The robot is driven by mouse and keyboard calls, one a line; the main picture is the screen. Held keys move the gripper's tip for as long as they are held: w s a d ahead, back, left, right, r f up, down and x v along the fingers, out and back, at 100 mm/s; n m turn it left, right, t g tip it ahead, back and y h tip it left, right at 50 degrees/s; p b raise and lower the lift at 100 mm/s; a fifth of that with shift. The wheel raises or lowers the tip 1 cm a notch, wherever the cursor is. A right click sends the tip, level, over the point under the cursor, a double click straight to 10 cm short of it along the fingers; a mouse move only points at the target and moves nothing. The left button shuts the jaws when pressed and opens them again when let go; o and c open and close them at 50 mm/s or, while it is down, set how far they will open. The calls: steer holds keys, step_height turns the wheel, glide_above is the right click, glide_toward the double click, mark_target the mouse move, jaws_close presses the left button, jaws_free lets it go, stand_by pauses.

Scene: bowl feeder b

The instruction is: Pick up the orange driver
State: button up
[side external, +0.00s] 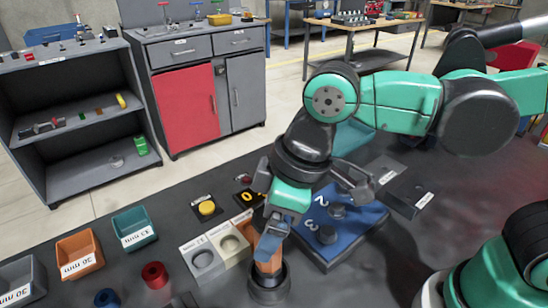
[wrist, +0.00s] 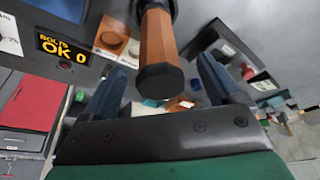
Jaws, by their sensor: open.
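The orange driver (side external: 268,263) stands upright in a dark round holder (side external: 269,288) on the dark table in the side view. In the wrist view its orange faceted handle (wrist: 158,55) shows between my two fingers, with a gap on each side. My gripper (side external: 272,243) is open and points down over the driver. In the wrist view my gripper (wrist: 161,72) has its fingers on either side of the handle, holding nothing. The driver's lower part is hidden in the holder.
Pale blocks with round recesses (side external: 203,258) lie left. Teal (side external: 134,228) and orange bins (side external: 80,254), and red (side external: 155,275) and blue rings, are farther left. A bolt-count display (wrist: 63,47) reads OK 0.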

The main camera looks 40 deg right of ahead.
steer(key=shift+x, duration=1.65)
steer(key=shift+c, duration=0.2)
jaws_close()
